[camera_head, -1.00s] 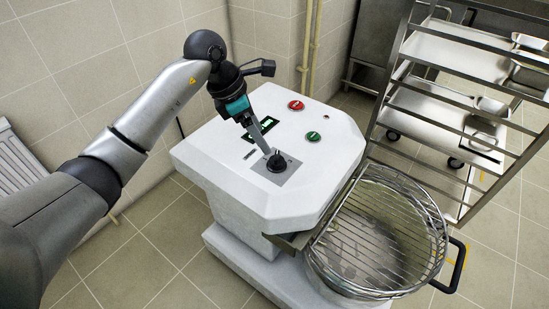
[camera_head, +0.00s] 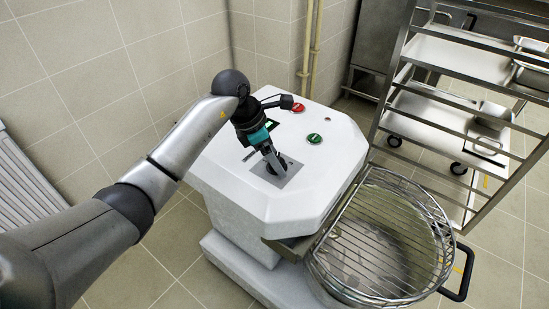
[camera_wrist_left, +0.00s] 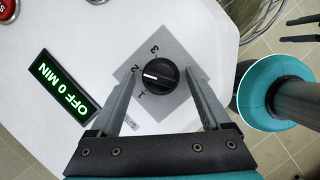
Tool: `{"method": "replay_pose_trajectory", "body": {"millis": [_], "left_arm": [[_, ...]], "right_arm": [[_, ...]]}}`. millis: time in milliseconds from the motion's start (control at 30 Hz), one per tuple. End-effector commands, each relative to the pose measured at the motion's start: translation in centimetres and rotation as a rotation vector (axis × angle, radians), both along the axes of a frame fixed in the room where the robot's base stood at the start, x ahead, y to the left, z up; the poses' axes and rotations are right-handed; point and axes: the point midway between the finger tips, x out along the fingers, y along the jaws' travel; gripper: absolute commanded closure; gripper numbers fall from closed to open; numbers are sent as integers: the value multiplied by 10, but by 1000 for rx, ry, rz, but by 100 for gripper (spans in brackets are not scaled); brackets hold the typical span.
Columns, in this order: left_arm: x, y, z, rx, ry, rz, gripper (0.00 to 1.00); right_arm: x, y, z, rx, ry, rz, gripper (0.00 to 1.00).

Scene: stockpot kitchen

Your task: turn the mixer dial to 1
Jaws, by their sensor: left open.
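The mixer (camera_head: 262,200) is a white machine with a flat top. Its black dial (camera_wrist_left: 161,76) sits on a grey square plate marked 1, 2 and 3. The dial's white mark points left in the left wrist view, at or near 2. My left gripper (camera_wrist_left: 159,72) is open, with one finger on each side of the dial; I cannot tell its height over the plate. In the head view my left gripper (camera_head: 277,168) comes down over the dial and partly hides it.
A green display (camera_wrist_left: 65,85) reads "OFF 0 MIN". A red button (camera_head: 298,107) and a green button (camera_head: 315,138) lie on the top behind the dial. A bowl with a wire guard (camera_head: 380,240) stands at the front right. A tray rack (camera_head: 455,120) stands behind it.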

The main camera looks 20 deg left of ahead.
Motion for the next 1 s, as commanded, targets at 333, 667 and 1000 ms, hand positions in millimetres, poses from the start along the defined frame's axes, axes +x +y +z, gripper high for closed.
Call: {"method": "replay_pose_trajectory", "body": {"millis": [333,667,1000], "left_arm": [[0,0,0,0,1,0,37],[0,0,0,0,1,0,74],[0,0,0,-1,1,1,100]], "right_arm": [[0,0,0,0,0,0,48],[0,0,0,0,0,0,48],[0,0,0,0,0,0,48]]}}
